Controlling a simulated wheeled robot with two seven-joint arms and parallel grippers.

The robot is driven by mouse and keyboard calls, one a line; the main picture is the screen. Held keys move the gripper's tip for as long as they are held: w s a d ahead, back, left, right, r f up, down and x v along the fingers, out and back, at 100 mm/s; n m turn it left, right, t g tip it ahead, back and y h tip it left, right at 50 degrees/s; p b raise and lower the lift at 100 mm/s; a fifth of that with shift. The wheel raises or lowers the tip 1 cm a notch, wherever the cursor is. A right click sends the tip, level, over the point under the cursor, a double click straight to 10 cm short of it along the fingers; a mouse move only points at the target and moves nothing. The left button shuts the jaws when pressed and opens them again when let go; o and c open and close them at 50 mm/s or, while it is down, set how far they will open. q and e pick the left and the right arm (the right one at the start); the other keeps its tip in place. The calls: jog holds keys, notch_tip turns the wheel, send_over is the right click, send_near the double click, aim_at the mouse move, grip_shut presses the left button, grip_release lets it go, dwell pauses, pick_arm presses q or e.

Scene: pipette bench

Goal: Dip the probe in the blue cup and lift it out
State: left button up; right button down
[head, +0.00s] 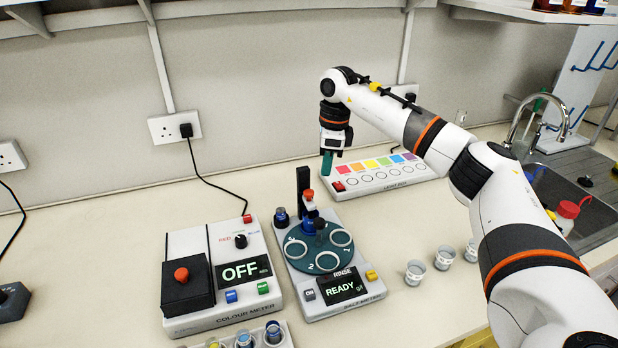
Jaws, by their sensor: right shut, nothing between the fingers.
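The salt meter (318,302) stands mid-bench with a dark green turntable (312,262) on top. A black post (303,182) rises at its back and carries the probe head (310,202), pale with a red knob above. A blue cup (308,227) sits on the turntable below the probe head. I cannot tell whether the probe tip is inside it. My right gripper (327,172) has teal fingers, shut and empty, pointing down above and right of the post, apart from it. My left gripper is not in view.
The colour meter (190,243) stands left, showing OFF. A dark jar (282,217) is beside the post. A light box (385,180) lies behind right. Several small cups (415,272) stand right, near my right arm. A rack with vials (270,335) is in front. The sink (585,205) is far right.

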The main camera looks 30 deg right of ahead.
notch_tip(320, 180, up, 8)
jog(key=shift+s+d+r+b, duration=0.25)
jog(key=shift+d+b, duration=0.1)
jog(key=shift+b, duration=0.1)
